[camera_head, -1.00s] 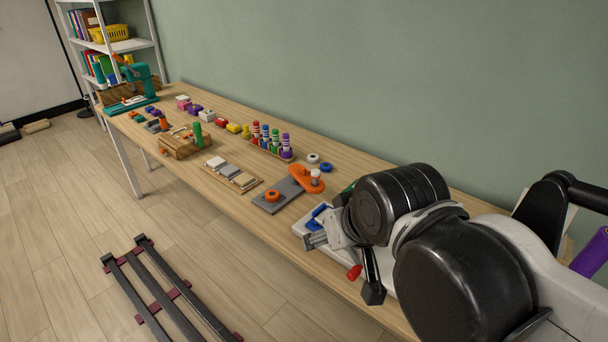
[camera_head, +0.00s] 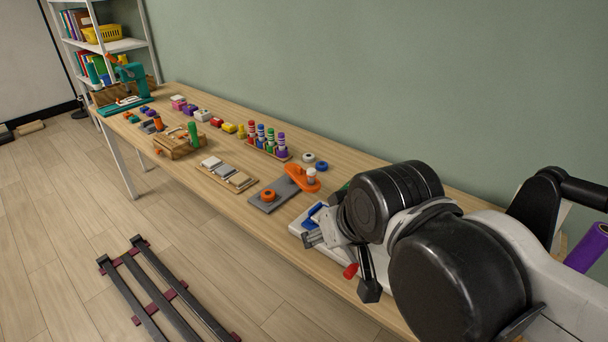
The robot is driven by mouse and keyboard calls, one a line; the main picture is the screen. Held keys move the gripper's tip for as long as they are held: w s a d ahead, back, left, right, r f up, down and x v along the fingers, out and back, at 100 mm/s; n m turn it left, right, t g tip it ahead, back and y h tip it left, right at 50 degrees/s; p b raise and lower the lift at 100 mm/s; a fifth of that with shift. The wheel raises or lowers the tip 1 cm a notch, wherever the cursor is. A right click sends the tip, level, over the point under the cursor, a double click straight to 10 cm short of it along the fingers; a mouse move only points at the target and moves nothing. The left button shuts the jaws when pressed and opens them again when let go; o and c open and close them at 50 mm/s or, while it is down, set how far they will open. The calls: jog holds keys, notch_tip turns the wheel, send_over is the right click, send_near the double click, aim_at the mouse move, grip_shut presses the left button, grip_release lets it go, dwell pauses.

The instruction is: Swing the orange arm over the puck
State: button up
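A grey board (camera_head: 269,207) lies on the table in the head view, left of my gripper. The orange arm (camera_head: 298,182) is at the board's far right end, with a white knob on its right part. The orange puck (camera_head: 268,195) sits on the board's near left part, apart from the orange arm; the arm does not cover it.
A white base with a blue part (camera_head: 315,213) and a red knob (camera_head: 350,271) lies by my gripper, partly hidden. A tray of grey blocks (camera_head: 225,174) and a ring-peg stand (camera_head: 268,142) are farther left.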

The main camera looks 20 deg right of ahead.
jog(key=shift+w+r, duration=0.15)
jog(key=shift+w, duration=0.05)
jog(key=shift+c, duration=1.3)
jog(key=shift+m, duration=0.6)
jog(key=w+r, duration=0.1)
jog(key=w+d+r, duration=0.1)
jog(key=w, duration=0.1)
jog(key=shift+w+r, duration=0.1)
jog(key=shift+w, duration=0.05)
grip_shut()
jog(key=w+d+r+m+g+h+p, duration=0.1)
jog(key=w+d+m, duration=0.2)
jog(key=w, duration=0.6)
jog(key=w+d+r+m+g+h+p, duration=0.1)
jog(key=w+d+r+m+g, duration=0.15)
jog(key=w, duration=0.75)
jog(key=w+d+f+m+g+p, duration=0.1)
jog(key=w+d+f+m, duration=0.3)
jog(key=w+f, duration=0.3)
jog(key=w+d+f+m+g+h+p, duration=0.1)
jog(key=w+d+f+m, duration=0.3)
jog(key=w+d+f, duration=0.3)
jog(key=shift+w+f+h, duration=0.3)
jog(key=shift+w+f, duration=0.25)
jog(key=shift+w, duration=2)
